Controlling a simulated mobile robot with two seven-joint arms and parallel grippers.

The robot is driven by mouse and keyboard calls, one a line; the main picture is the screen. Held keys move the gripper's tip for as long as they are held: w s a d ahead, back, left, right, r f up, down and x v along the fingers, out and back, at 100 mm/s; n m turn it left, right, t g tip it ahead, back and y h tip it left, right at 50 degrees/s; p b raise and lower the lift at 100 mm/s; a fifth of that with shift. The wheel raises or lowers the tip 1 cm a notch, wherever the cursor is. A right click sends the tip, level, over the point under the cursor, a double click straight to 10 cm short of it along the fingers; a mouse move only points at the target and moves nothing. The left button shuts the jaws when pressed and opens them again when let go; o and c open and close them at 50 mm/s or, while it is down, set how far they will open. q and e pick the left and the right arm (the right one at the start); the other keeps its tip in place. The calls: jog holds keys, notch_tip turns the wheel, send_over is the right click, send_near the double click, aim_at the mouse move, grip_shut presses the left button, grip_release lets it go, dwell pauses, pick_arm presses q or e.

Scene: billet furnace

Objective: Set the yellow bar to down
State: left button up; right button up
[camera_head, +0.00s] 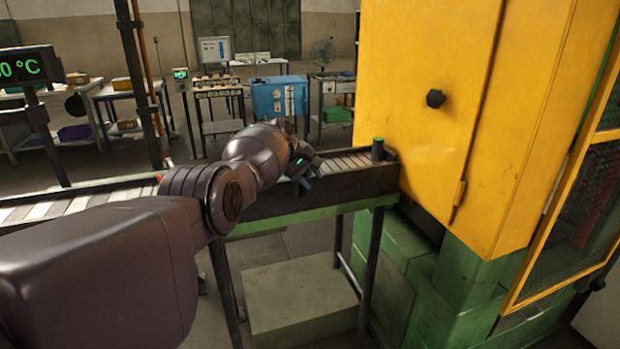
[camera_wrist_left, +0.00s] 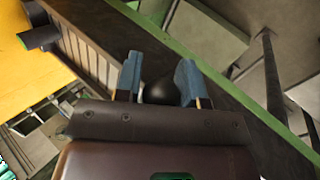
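My left gripper (camera_head: 308,171) reaches over the near side of the roller conveyor (camera_head: 345,162). In the left wrist view its two blue fingers (camera_wrist_left: 158,75) stand apart. A round black knob (camera_wrist_left: 159,91) shows between them; a small gap seems to remain, and I cannot tell whether either finger touches it. What the knob is fixed to is hidden. No yellow bar shows clearly at the gripper, so I cannot tell its position. My right gripper is in neither view.
A black post with a green top (camera_head: 377,149) stands at the conveyor's end. The conveyor's green rail (camera_head: 350,206) runs below my gripper. A pale block (camera_head: 300,300) lies on the floor underneath.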

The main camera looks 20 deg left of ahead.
pick_arm(q)
jog(key=o, duration=0.3)
jog(key=shift+w, duration=0.1)
jog(key=shift+o, duration=0.2)
jog(key=shift+a+r+p, duration=0.2)
jog(key=shift+r+p, duration=0.25)
jog(key=p+v, duration=0.4)
jog(key=v, duration=0.6)
jog(key=shift+f, duration=0.1)
